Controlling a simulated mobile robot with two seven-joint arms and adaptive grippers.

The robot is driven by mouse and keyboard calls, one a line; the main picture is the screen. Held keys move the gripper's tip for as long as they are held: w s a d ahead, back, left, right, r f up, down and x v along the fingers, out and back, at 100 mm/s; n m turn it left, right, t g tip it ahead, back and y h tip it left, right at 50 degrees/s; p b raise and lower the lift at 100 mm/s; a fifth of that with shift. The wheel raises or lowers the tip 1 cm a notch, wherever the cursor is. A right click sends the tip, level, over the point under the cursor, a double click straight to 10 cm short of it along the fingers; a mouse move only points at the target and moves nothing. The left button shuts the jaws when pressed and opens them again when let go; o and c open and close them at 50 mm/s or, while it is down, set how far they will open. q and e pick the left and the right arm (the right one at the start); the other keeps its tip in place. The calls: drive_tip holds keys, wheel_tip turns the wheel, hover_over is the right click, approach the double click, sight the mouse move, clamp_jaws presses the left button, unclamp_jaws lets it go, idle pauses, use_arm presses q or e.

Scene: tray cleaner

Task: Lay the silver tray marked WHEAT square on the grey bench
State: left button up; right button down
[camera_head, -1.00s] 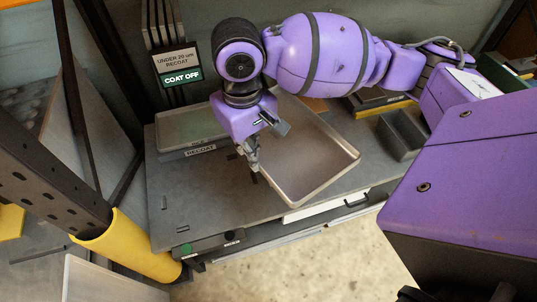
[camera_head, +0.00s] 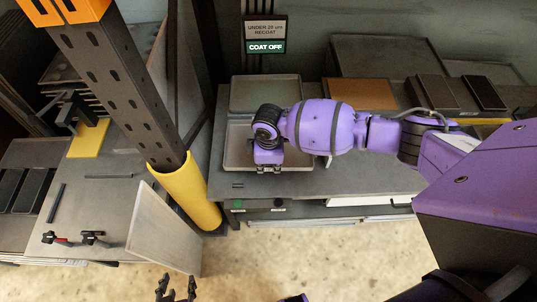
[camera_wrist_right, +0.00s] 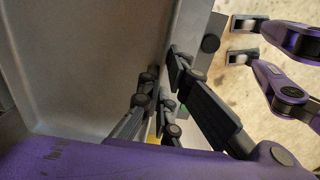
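A shallow silver tray (camera_head: 238,147) is at the left part of the grey bench (camera_head: 345,180), with its sides nearly in line with the bench. No WHEAT mark is readable. I cannot tell whether it rests fully on the bench. My right gripper (camera_head: 268,168) is at its near edge and hides part of it. In the right wrist view, the tray (camera_wrist_right: 90,60) fills the left, and the fingers of the right gripper (camera_wrist_right: 163,68) close in on both sides of its wall. My left gripper (camera_head: 176,290) is open and empty at the bottom, over the floor.
Another tray (camera_head: 265,92) lies just behind. A sign reading COAT OFF (camera_head: 265,47) stands at the back. A post with a yellow guard (camera_head: 190,195) and a leaning pale panel (camera_head: 165,230) stand left. Dark boxes (camera_head: 435,93) lie at the back right.

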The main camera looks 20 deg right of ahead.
use_arm(q)
drive_tip(key=shift+s+a+f, duration=0.1)
drive_tip(key=shift+s+a, duration=0.05)
drive_tip(key=shift+a, duration=0.05)
use_arm(e)
drive_tip(key=shift+f, duration=0.2)
use_arm(q)
drive_tip(key=shift+a, duration=0.1)
use_arm(e)
drive_tip(key=shift+r, duration=0.1)
drive_tip(key=shift+s+f+b, duration=0.1)
drive_tip(key=shift+f+b, duration=0.2)
drive_tip(key=shift+f, duration=1.15)
wheel_tip(320, 180, down, 2)
drive_tip(key=shift+f+b, duration=0.2)
drive_tip(key=shift+b, duration=0.25)
drive_tip(key=shift+f, duration=0.75)
use_arm(q)
drive_tip(key=shift+s+a+f, duration=0.1)
drive_tip(key=shift+a+f, duration=0.05)
drive_tip(key=shift+f, duration=0.25)
drive_tip(key=shift+s+a+f, duration=0.1)
drive_tip(key=shift+a+f, duration=0.05)
drive_tip(key=shift+f, duration=0.25)
